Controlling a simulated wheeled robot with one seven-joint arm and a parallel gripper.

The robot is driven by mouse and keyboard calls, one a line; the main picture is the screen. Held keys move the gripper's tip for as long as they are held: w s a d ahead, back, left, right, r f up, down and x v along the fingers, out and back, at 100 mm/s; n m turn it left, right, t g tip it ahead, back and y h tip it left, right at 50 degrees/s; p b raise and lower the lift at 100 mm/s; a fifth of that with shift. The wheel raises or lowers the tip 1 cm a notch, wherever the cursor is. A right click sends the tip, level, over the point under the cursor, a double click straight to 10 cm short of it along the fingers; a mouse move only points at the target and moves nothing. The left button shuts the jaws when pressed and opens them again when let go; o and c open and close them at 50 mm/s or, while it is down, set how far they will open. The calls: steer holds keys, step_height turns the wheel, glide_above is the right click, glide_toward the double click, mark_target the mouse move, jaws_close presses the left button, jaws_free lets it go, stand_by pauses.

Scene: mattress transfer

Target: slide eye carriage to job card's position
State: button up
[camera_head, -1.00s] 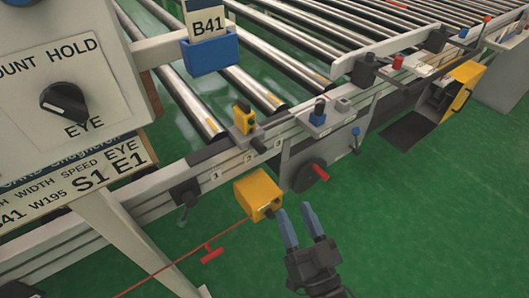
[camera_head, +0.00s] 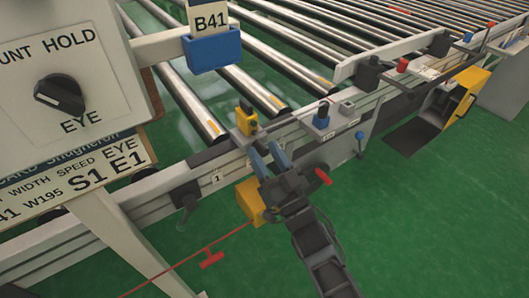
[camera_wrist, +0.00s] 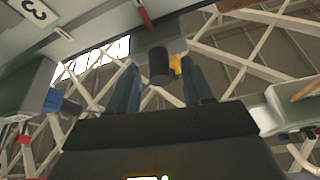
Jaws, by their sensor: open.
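The eye carriage (camera_head: 247,123) is a yellow sensor on a grey mount at the conveyor's side rail. The number 1 mark (camera_head: 217,177) shows on the rail to its lower left; the other marks nearby are hidden by my gripper.
A yellow box (camera_head: 250,201) with a red cord and red handle (camera_head: 212,259) sits below the rail, partly behind my gripper. A red-handled crank (camera_head: 323,177) is close to the right. A selector panel (camera_head: 60,95) stands at left.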

steer(key=shift+w+a+r, duration=0.15)
steer(key=shift+w+a, duration=0.05)
steer(key=shift+w, duration=0.15)
steer(key=shift+c, duration=0.2)
jaws_close()
